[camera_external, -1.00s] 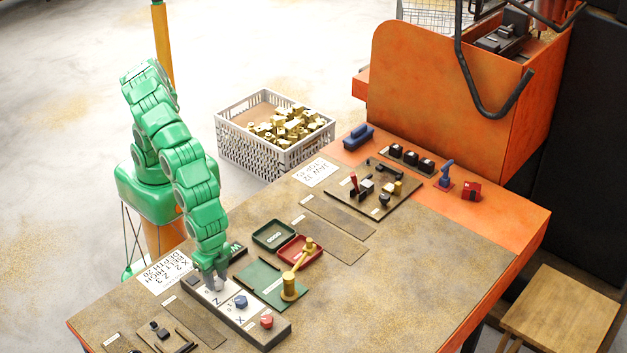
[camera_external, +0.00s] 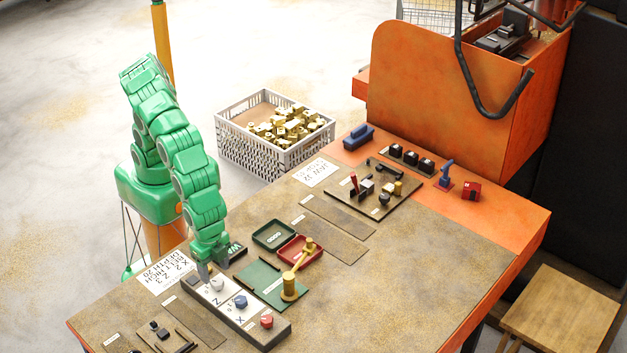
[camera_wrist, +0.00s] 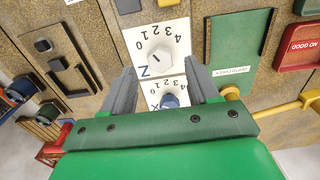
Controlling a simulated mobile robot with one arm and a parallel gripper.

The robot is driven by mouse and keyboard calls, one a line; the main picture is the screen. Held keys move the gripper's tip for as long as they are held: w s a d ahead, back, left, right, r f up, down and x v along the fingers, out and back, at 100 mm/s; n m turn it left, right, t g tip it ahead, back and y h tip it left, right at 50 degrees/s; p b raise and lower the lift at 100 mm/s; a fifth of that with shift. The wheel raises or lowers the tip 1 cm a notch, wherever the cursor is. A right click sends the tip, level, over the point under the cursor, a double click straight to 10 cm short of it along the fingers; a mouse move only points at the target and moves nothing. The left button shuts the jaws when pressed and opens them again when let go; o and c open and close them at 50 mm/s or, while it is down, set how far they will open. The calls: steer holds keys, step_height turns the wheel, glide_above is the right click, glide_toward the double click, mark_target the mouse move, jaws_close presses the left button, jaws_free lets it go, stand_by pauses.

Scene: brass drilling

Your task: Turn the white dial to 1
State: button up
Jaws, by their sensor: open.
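The white dial (camera_external: 217,284) sits on a white plate marked Z, on the dark dial panel (camera_external: 250,329). In the wrist view the white dial (camera_wrist: 158,60) has a short dark pointer line and numerals around it; I cannot tell for certain which numeral it points at. My gripper (camera_external: 205,272) is just behind and left of the white dial, apart from it. In the wrist view my gripper (camera_wrist: 160,68) shows two spread grey fingers with nothing held between them.
A blue dial (camera_external: 240,301) on the X plate and a red dial (camera_external: 267,320) share the panel. A green board (camera_external: 262,283) with a brass piece (camera_external: 289,288) lies to the right. A red tray (camera_external: 300,250) and a green tray (camera_external: 273,235) lie behind.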

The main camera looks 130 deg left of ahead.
mark_target(216, 281)
step_height(216, 281, up, 4)
steer(key=shift+f, duration=0.15)
steer(key=shift+r, duration=0.2)
